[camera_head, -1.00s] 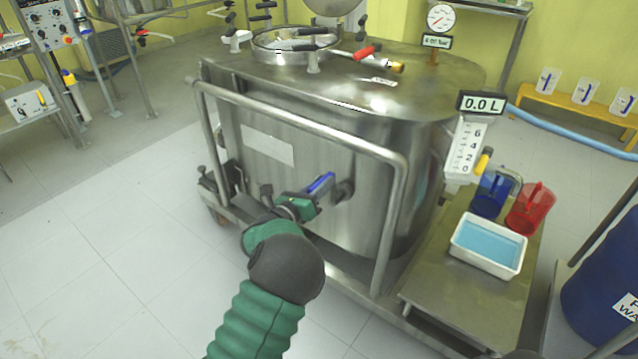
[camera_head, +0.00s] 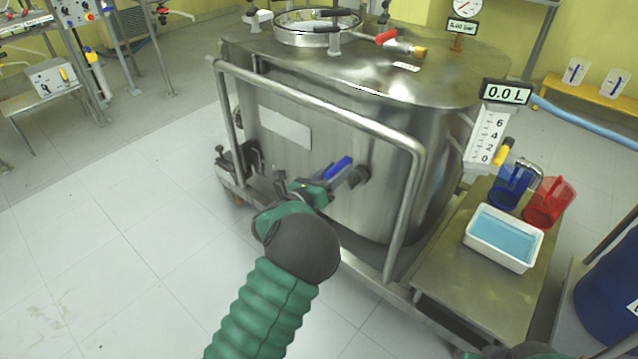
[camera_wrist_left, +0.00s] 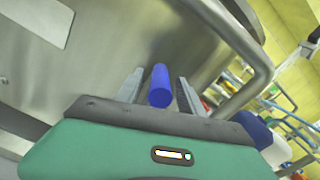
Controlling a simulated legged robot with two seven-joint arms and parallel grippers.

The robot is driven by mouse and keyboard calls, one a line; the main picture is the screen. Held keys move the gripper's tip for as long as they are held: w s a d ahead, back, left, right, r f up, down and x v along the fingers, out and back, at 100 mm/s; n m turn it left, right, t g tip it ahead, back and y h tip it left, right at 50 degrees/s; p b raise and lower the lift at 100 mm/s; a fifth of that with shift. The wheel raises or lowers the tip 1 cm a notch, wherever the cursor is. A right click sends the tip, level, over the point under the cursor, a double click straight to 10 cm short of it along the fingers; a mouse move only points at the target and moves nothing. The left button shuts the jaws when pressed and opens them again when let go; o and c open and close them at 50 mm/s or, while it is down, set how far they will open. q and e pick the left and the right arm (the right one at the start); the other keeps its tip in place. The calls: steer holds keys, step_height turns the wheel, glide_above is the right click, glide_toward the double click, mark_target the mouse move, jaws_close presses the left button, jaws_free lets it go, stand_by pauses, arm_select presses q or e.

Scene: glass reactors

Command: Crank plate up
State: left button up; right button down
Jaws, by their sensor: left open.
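A steel tank (camera_head: 300,170) stands in the middle of the head view. A short blue handle (camera_head: 338,167) sticks out low on its front, beside a dark round fitting (camera_head: 361,176). My left gripper (camera_head: 343,180) is at this handle. In the left wrist view the blue handle (camera_wrist_left: 160,86) stands between the two grey fingers of my open left gripper (camera_wrist_left: 158,84), with a gap on each side. I cannot tell how deep it sits between them. Which part is the crank plate is not clear.
A bent steel rail (camera_head: 330,119) runs across the tank's front above my left gripper. At right, a steel platform (camera_head: 450,285) holds a white tray (camera_head: 500,262) of blue liquid, a blue jug (camera_head: 511,187) and a red jug (camera_head: 549,203). Free floor lies at left.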

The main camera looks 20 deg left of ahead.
arm_select(q)
steer(key=p+v, duration=0.4)
steer(key=v, duration=1.1)
steer(key=shift+s, duration=0.25)
steer(key=shift+a, duration=0.1)
